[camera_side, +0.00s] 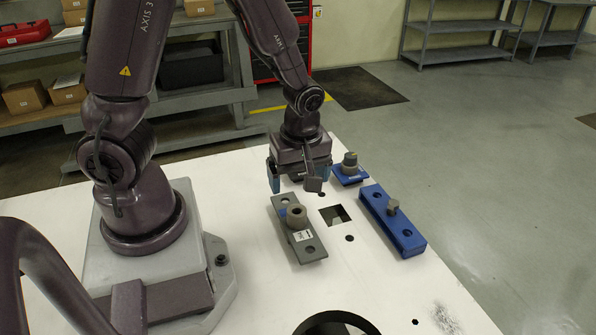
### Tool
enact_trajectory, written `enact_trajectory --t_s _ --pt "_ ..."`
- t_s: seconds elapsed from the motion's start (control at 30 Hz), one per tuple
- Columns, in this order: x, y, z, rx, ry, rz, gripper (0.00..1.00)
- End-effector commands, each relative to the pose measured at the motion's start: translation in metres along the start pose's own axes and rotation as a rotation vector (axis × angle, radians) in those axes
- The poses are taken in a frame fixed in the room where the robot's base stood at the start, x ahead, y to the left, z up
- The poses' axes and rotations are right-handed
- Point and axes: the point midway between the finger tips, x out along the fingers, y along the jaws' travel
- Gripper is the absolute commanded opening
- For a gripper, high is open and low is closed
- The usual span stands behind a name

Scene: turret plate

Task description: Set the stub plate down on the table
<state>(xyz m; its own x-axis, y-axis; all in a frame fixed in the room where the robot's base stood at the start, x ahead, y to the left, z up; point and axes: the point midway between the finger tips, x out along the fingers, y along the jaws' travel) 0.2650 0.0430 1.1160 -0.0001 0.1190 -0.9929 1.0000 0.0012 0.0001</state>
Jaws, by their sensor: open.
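A grey rectangular plate (307,247) with a short round hollow stub, a white label and a hole near its front end lies flat on the white table (390,292). It looks like the stub plate. My gripper (299,181) points down just above and behind the plate's far end. Its blue fingers are spread apart with nothing seen between them. Whether a finger touches the plate cannot be told. The gripper partly hides the area behind the plate.
A long blue block (409,237) with a small grey peg lies to the right. A small blue base (347,179) with a grey knob stands behind it. The table has a square opening (338,215) beside the plate and a large round one in front. The table's right front is clear.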

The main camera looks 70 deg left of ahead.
Motion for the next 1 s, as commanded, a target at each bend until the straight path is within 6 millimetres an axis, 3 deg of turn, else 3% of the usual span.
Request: enact_trajectory --t_s 0.17,0.37,0.6,0.8,1.0 --pt "-0.023 0.002 0.005 0.102 -0.039 0.041 0.87" --pt "-0.094 -0.002 0.016 0.534 -0.092 0.217 0.87" --pt "-0.176 -0.036 0.018 1.128 0.07 0.428 0.87" --pt "-0.208 -0.062 0.018 1.427 0.243 0.475 0.87" --pt "-0.214 -0.07 0.018 1.51 0.294 0.474 0.87"
